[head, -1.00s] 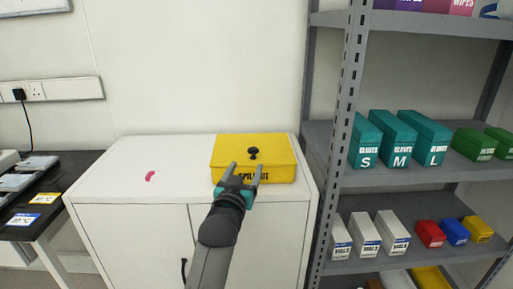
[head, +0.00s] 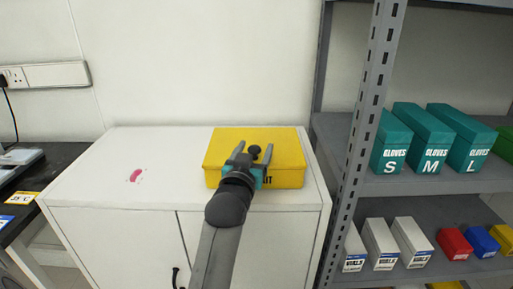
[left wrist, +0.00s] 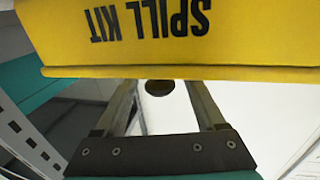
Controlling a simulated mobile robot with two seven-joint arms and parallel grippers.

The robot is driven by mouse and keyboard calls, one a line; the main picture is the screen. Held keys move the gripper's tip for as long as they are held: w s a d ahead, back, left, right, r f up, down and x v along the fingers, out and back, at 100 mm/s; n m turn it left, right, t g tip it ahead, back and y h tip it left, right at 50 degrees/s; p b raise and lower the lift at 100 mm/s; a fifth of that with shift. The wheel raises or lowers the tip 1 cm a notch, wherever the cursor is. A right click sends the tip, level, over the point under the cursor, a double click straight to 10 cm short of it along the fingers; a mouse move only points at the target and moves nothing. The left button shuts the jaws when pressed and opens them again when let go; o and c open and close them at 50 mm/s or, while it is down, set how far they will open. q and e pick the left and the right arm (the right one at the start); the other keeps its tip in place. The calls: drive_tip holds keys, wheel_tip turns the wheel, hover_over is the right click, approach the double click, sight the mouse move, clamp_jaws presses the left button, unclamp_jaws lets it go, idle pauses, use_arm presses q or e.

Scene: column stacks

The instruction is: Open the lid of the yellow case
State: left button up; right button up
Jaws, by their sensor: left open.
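The yellow case (head: 285,165) sits shut on top of a white cabinet (head: 100,180), near its right end. A small dark knob (head: 254,151) stands on its lid. My left gripper (head: 252,153) is open in front of and over the case, its two fingers appearing on either side of the knob. In the left wrist view, the case's front (left wrist: 200,45) fills the top with upside-down "SPILL KIT" lettering. The dark round knob (left wrist: 159,88) shows between the fingertips there. I cannot tell whether the fingers touch it. My right gripper is not in view.
A grey metal shelf rack (head: 365,130) with teal glove boxes (head: 425,140) and white vial boxes (head: 380,245) stands close at the right. A pink mark (head: 136,175) is on the cabinet top, left of the case. The top there is otherwise clear. A wall is behind.

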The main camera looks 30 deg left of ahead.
use_arm(q)
drive_tip(key=shift+c, duration=0.2)
clamp_jaws()
idle(0.4)
drive_tip(key=shift+r, duration=0.1)
idle(0.8)
